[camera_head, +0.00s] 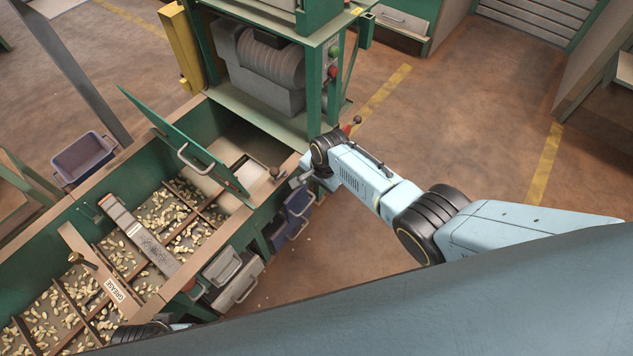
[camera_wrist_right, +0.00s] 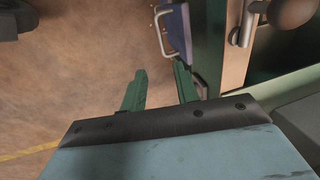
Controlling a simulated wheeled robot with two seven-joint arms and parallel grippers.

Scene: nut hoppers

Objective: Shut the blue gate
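Blue parts with handles hang low at the hopper's right end; the upper one, which I take for the blue gate (camera_head: 299,201), is just below my right gripper (camera_head: 301,179). A blue panel with a pale bar handle also shows at the top of the right wrist view (camera_wrist_right: 179,32). I cannot tell how far it stands open. In that view the two green fingers of my right gripper (camera_wrist_right: 160,88) are apart with nothing between them. They are apart from the panel and its handle. My left gripper is not visible; only part of its arm shows at the bottom left.
Green hoppers (camera_head: 190,240) hold nuts under wooden slats. A green lid (camera_head: 185,140) with a handle stands raised. Grey handled parts (camera_head: 237,277) hang left of the blue ones. A round knob (camera_wrist_right: 291,10) is at the wrist view's top right. Floor to the right is clear.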

